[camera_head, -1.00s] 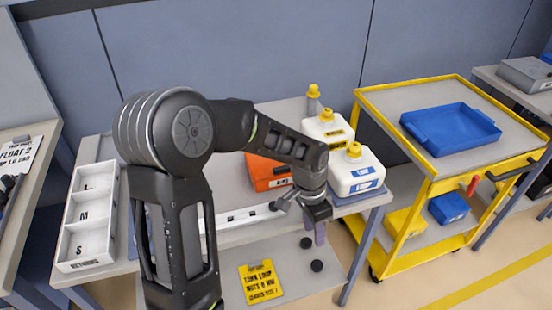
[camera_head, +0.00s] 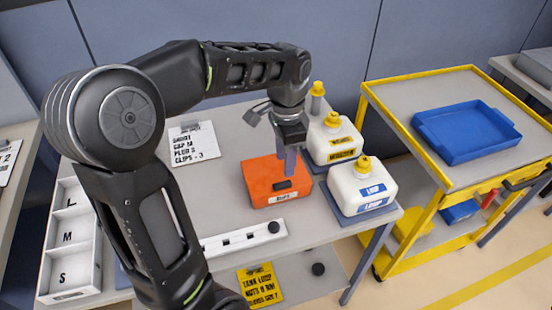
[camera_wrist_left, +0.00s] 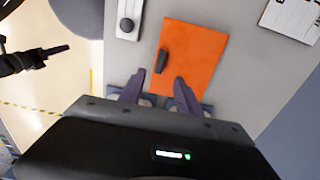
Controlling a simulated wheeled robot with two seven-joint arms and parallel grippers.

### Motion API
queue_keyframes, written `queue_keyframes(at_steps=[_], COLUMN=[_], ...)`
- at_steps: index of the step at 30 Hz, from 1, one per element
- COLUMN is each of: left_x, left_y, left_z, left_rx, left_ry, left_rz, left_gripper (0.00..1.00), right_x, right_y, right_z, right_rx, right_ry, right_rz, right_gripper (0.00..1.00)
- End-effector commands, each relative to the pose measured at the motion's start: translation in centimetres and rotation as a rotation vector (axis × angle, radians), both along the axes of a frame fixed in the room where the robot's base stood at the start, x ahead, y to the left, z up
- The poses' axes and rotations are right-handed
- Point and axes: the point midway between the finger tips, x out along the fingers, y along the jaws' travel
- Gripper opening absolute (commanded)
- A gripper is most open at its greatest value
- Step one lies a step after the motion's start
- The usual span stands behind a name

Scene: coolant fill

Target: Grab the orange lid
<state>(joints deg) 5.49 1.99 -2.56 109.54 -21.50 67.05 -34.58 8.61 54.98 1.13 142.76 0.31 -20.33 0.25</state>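The orange lid (camera_head: 262,179), a flat-topped block with a black handle (camera_head: 284,184), lies on the grey table behind a white strip. It also shows in the left wrist view (camera_wrist_left: 197,55), its handle (camera_wrist_left: 161,60) on its left part. My left gripper (camera_head: 290,173) points down over the lid, near the handle. In the left wrist view its fingers (camera_wrist_left: 160,77) are apart with nothing between them, the handle just beyond their tips. A dark arm end (camera_wrist_left: 35,58) at the left wrist view's left edge looks like my right gripper; its fingers are unclear.
Two white jugs with yellow caps (camera_head: 362,186) (camera_head: 332,138) stand right of the lid. The white strip (camera_head: 240,238) with a black knob lies in front. A white tray marked L, M, S (camera_head: 68,240) is at left. A yellow cart (camera_head: 425,170) with a blue bin (camera_head: 465,132) stands right.

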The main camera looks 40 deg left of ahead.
Motion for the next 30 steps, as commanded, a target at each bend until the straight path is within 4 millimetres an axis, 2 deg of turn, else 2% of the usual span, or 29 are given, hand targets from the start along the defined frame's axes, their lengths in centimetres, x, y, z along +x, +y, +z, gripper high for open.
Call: queue_keyframes(at_steps=[10,18,30], left_x=[-0.1,0.0,0.1], left_y=[0.0,0.0,0.0], left_z=[-0.1,-2.4,-3.1], left_rx=[0.001,0.0,0.0], left_ry=[0.002,0.001,0.002], left_rz=[-0.001,0.0,0.0], left_gripper=[0.4,0.4,0.4], right_x=[-0.1,-0.1,-0.1], right_y=[-0.1,-0.1,-0.1], right_z=[0.0,0.3,0.6], right_rx=[-0.001,-0.002,-0.002], right_ry=[0.003,0.003,0.003], right_rz=[-0.001,-0.001,-0.001], right_gripper=[0.36,0.36,0.36])
